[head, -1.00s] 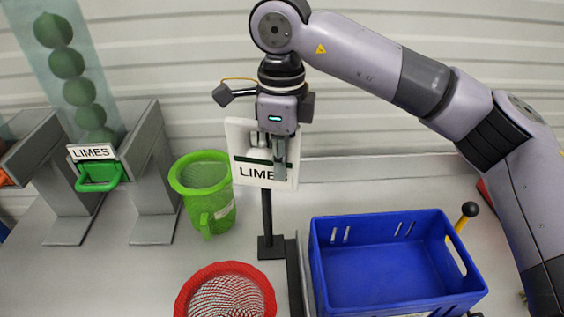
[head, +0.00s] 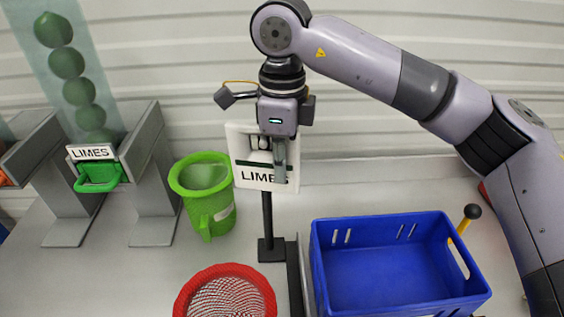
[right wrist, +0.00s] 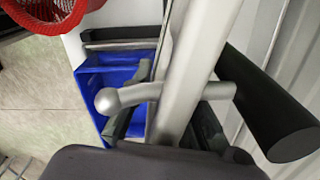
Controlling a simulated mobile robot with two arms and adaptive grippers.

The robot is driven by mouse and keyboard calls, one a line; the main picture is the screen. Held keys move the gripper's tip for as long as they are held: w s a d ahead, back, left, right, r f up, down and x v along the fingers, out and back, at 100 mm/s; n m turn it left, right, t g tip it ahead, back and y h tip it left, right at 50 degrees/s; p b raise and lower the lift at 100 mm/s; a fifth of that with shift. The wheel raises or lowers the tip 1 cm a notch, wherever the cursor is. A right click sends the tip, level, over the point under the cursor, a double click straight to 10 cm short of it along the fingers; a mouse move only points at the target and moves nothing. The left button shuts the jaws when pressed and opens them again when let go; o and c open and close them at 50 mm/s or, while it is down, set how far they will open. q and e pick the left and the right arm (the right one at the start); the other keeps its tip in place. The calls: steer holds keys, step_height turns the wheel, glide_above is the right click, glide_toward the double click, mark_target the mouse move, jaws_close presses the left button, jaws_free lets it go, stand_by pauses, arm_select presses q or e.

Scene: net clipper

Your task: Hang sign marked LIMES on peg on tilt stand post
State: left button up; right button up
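The white sign marked LIMES (head: 247,174) hangs upright at the black tilt stand post (head: 267,222), hiding its upper part. My right gripper (head: 279,165) is at the sign's right half, one finger in front of its face. In the right wrist view the sign's pale edge (right wrist: 190,70) runs between the dark finger pads, and the gripper looks shut on it. The ball-ended metal peg (right wrist: 108,100) shows on both sides of this edge, passing behind it, with the black post top (right wrist: 285,135) at right. The exact contact with the peg is hidden. My left gripper is not in view.
A blue crate (head: 320,262) stands right of the post. A red mesh basket (head: 227,270) and a green basket (head: 208,212) stand to the left. A dispenser with a green flap (head: 98,177) and LIMES label is farther left. A black-knobbed lever (head: 472,211) rises behind the crate.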

steer(key=o, duration=0.4)
steer(key=shift+c, duration=0.2)
